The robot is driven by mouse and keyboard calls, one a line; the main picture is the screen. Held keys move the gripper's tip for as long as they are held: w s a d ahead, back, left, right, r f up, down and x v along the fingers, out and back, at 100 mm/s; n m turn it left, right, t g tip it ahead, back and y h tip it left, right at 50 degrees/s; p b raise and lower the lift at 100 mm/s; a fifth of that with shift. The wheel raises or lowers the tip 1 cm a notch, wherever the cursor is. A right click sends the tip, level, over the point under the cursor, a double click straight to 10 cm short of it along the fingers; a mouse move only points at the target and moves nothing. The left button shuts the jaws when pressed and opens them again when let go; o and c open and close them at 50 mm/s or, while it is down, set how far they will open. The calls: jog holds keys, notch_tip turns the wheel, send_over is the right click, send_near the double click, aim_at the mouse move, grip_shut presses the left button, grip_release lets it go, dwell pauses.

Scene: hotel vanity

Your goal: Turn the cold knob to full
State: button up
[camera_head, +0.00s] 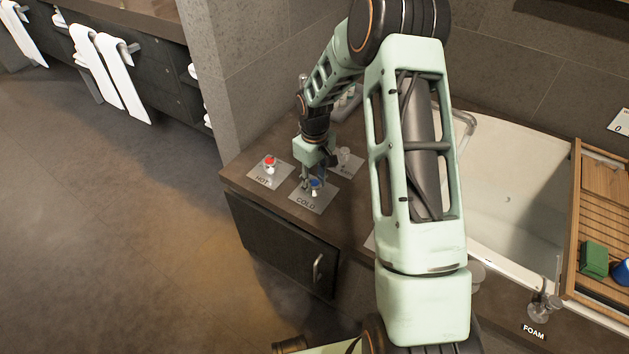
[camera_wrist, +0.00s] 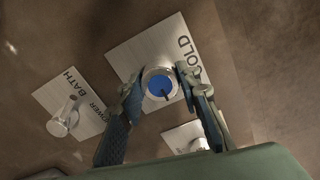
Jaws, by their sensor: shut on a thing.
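The cold knob (camera_wrist: 159,86) has a blue top and a metal rim, and it stands on a pale plate marked COLD (camera_wrist: 134,47). In the head view the knob (camera_head: 315,185) shows as a small blue spot on its plate (camera_head: 309,203) on the brown counter. My gripper (camera_wrist: 157,88) is over the knob with one finger on each side of it, shut on it. A dark pointer mark shows on the blue top. In the head view my gripper (camera_head: 309,179) comes down from above and partly hides the knob.
The red-topped hot knob (camera_head: 270,162) stands to the left on its own plate. A lever on the plate marked BATH (camera_wrist: 64,118) is close by. The bathtub (camera_head: 508,185) and a wooden tray (camera_head: 603,185) with a green block are to the right.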

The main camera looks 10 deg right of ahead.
aim_at(315, 183)
jog(key=shift+n, duration=0.3)
jog(key=o, duration=1.2)
jog(key=shift+c, duration=0.2)
jog(key=shift+r, duration=0.1)
notch_tip(315, 183, up, 12)
